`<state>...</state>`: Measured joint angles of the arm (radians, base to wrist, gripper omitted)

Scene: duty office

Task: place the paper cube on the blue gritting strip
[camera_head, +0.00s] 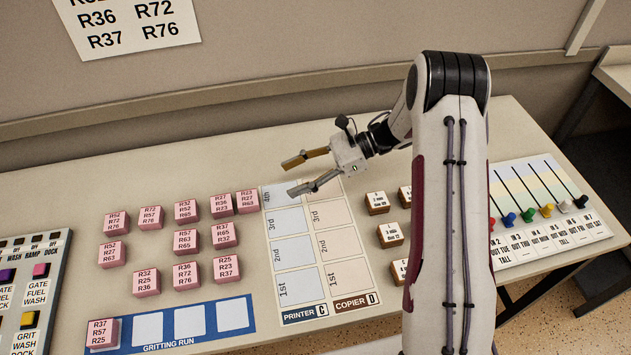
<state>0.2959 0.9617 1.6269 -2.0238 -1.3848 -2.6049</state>
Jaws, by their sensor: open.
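Several pink paper cubes (186,276), printed with route codes, stand in loose rows on the desk left of centre. The blue gritting strip (211,322) lies at the desk's front with a row of white squares. One pink cube (102,333) marked R37, R57, R25 sits at its left end; the squares to its right are bare. My gripper (292,177) is open and empty, pointing left above the far end of the printer and copier board. The nearest pink cube (247,201) is lower left of its fingertips.
The printer and copier board (303,312) lies right of the pink cubes. Small cream-topped blocks (390,235) stand right of it, partly hidden by my arm. A button panel (40,320) is at far left. A board with coloured pegs (545,235) is at right.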

